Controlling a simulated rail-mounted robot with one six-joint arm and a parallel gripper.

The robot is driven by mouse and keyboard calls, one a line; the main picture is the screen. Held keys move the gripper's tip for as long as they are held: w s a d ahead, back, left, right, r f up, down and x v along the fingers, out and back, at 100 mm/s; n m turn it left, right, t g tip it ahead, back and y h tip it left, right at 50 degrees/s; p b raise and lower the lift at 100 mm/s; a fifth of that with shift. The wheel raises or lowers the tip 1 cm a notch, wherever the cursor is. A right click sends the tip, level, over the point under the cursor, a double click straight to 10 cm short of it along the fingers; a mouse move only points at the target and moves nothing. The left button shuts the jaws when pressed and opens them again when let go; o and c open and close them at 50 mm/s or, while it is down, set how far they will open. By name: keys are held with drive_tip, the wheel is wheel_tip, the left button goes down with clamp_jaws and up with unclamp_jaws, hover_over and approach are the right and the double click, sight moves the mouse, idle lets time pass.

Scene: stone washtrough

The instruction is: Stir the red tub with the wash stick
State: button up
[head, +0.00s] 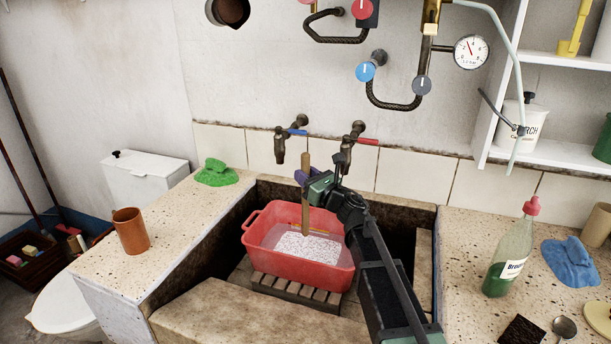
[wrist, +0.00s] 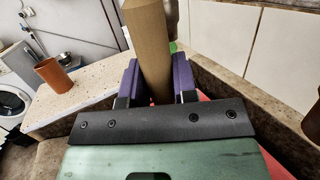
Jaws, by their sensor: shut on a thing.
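The red tub (head: 289,272) stands on a slatted wooden rack in the stone trough, with pale, speckled, foamy water inside. The wooden wash stick (head: 306,201) is upright above the tub, its lower end at or near the water; I cannot tell how deep it reaches. My gripper (head: 303,176) is shut on the stick's upper part. In the wrist view, the purple fingers (wrist: 157,82) press on both sides of the brown stick (wrist: 151,40). A small part of the tub shows red behind the gripper there.
Two taps with blue (head: 298,132) and red (head: 368,141) handles hang over the trough's back. An orange-brown cup (head: 131,231) and a green cloth (head: 216,174) sit on the left ledge. A bottle (head: 511,250) and blue cloth (head: 569,264) are at right.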

sight(308, 217)
wheel_tip(308, 217, down, 14)
drive_tip(key=b, duration=1.2)
drive_tip(key=shift+r, duration=0.25)
